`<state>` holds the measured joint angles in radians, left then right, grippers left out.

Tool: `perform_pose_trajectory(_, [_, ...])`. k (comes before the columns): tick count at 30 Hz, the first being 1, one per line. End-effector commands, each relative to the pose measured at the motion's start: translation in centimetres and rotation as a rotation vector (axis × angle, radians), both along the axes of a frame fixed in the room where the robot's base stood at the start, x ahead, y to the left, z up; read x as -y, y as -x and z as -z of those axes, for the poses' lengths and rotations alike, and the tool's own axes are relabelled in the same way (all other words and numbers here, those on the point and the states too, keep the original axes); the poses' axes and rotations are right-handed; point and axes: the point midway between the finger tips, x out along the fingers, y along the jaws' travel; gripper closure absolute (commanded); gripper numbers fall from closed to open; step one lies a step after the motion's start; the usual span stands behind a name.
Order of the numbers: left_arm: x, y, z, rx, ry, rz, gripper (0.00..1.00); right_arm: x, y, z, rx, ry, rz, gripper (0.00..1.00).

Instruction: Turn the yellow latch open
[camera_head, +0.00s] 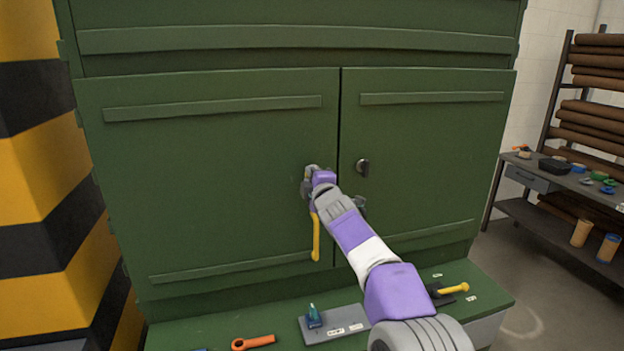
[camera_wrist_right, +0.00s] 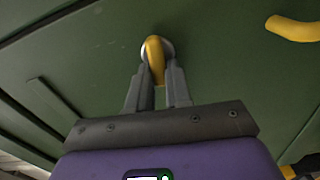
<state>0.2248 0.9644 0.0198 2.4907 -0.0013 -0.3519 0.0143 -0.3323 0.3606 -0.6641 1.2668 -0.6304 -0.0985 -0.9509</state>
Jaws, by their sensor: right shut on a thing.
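The yellow latch (camera_head: 316,238) is on the left green cabinet door (camera_head: 220,170), near the seam between the two doors. In the head view its yellow bar hangs almost straight down, and its upper part is hidden by my right gripper (camera_head: 309,184). In the right wrist view my right gripper (camera_wrist_right: 158,85) is shut on a yellow piece of the latch (camera_wrist_right: 154,52), with a pale round mount behind it. Another yellow rounded end (camera_wrist_right: 294,28) shows at the upper right of that view; I cannot tell whether it joins the held piece. My left gripper is not in view.
A dark knob (camera_head: 362,167) is on the right door. The green ledge below holds an orange tool (camera_head: 253,342), a grey plate (camera_head: 343,326) and a yellow-handled tool (camera_head: 453,289). A striped pillar (camera_head: 40,160) stands left, a side table (camera_head: 535,178) right.

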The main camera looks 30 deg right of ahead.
Motion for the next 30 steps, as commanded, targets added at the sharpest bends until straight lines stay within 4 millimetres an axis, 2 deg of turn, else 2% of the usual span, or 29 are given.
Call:
perform_pose_trajectory(7, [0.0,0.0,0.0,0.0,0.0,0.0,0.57,0.0,0.0,-0.1,0.002,-0.001,0.0,1.0])
perform_pose_trajectory(8, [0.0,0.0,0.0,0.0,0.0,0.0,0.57,0.0,0.0,-0.1,0.002,-0.001,0.0,0.77])
perform_pose_trajectory(12, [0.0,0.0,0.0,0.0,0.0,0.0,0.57,0.0,0.0,-0.1,0.001,-0.002,0.0,0.57])
perform_pose_trajectory(23, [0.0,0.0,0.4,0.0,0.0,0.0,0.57,-0.1,0.3,0.0,0.003,-0.001,-0.001,0.57])
perform_pose_trajectory(30, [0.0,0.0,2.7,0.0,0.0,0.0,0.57,-0.8,2.7,0.3,0.006,-0.006,-0.004,0.57])
